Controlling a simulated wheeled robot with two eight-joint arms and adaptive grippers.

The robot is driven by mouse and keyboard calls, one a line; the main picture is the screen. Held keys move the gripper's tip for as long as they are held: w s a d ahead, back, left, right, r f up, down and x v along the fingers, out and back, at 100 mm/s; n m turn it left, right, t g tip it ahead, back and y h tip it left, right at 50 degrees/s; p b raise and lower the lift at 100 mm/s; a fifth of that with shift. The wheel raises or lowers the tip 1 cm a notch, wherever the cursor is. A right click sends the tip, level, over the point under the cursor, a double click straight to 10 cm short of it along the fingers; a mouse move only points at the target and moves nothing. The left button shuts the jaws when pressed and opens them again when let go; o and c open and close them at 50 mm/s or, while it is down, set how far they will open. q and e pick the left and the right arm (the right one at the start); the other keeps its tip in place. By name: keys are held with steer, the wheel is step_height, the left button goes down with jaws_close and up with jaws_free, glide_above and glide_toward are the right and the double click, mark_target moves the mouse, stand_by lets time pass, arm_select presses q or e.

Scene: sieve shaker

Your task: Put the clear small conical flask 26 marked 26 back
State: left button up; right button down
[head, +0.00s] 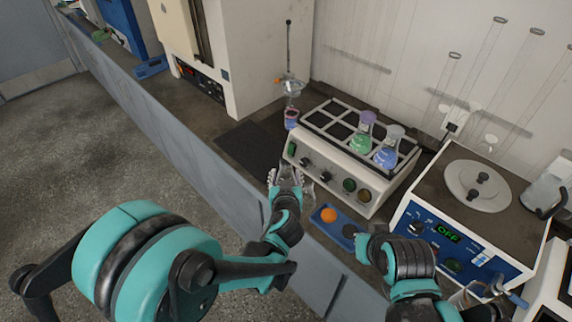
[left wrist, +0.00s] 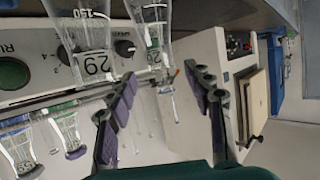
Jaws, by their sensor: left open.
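Two clear conical flasks stand close together at the front left of the shaker (head: 330,184). My left gripper (head: 285,174) is open at these flasks.
The shaker rack holds a green flask (head: 361,143) and a blue flask (head: 386,155). A blue tray (head: 318,222) with an orange ball (head: 328,215) lies in front. A hotplate unit (head: 400,223) showing OFF stands right. A dark mat (head: 246,146) is clear at left.

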arm_select(q)
steer(key=s+a+r+g+y, duration=0.2)
steer(key=s+a+r+g, duration=0.2)
steer(key=s+a, duration=0.8)
steer(key=s+a+g+h, duration=0.2)
steer(key=s+a, duration=0.3)
steer(key=s, duration=0.5)
steer(key=shift+s+a+g+p, duration=0.15)
steer(key=shift+a+g+p, duration=0.1)
steer(key=shift+g+p, duration=0.1)
steer(key=shift+r, duration=0.1)
